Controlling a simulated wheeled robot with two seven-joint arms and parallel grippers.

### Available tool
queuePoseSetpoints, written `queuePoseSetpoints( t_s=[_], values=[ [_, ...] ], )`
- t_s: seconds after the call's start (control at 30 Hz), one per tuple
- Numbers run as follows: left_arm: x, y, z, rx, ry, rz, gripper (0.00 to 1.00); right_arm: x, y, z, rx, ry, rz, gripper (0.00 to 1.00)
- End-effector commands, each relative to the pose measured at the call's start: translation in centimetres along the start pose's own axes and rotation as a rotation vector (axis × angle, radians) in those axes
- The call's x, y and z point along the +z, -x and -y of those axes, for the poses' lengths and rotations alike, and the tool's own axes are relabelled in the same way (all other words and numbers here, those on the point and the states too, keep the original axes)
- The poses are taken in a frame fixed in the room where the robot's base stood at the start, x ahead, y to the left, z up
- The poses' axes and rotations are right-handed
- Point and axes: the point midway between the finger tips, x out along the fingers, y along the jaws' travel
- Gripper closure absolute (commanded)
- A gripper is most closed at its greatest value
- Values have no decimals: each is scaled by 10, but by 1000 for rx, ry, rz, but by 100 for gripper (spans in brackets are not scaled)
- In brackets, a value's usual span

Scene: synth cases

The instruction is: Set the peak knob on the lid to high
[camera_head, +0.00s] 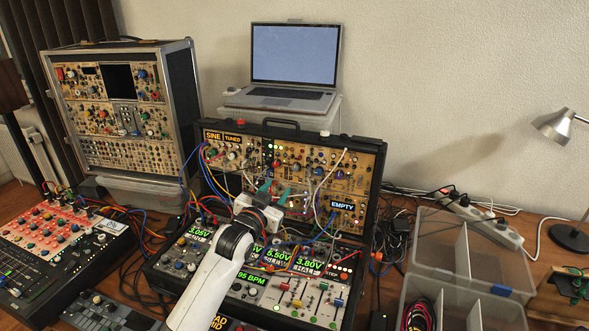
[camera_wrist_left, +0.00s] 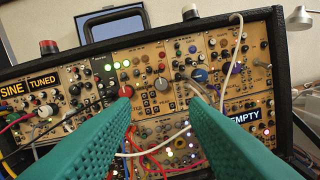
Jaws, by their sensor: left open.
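The open case's lid (camera_head: 383,165) stands upright with a panel of modules, and it fills much of the left wrist view (camera_wrist_left: 283,70). Its knobs include a red one (camera_wrist_left: 127,91), a pale one (camera_wrist_left: 161,84) and a blue one (camera_wrist_left: 200,75). The labels are too small to read, so I cannot tell which knob is peak or its setting. My left gripper (camera_head: 274,189) is in front of the lid's lower middle. Its teal fingers (camera_wrist_left: 160,103) are spread apart with nothing between them. The left fingertip appears close to the red knob; contact cannot be told. My right gripper is out of view.
Coloured patch cables (camera_head: 213,180) hang across the lid and lower panel. Lid displays read SINE, TUNED and EMPTY (camera_head: 342,206). A laptop (camera_head: 294,55) stands behind, a tall synth case (camera_head: 190,90) at left, and a clear divided box (camera_head: 437,240) at right.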

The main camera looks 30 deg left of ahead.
Motion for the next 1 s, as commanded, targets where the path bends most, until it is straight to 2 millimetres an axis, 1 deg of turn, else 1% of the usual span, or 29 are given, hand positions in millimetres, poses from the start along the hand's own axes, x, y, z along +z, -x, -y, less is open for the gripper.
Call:
queuePoseSetpoints(
  t_s=[0.1,0.2,0.23,0.37,0.5,0.6,0.7,1.0],
  values=[
    [2,-20,0,0,0,0,59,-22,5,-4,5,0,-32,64],
    [2,-40,0,0,0,-2,59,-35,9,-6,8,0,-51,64],
    [2,-45,0,-1,1,-2,59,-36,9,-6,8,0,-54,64],
    [1,-69,0,-1,1,-3,59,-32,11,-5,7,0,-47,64],
    [0,-89,1,-1,0,-3,59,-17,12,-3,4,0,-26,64],
    [0,-98,1,-2,-1,-3,59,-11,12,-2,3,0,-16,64],
    [0,-104,1,-1,0,-3,59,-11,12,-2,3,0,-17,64],
    [0,-108,1,-2,-1,-3,59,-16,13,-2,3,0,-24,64]
  ],
)
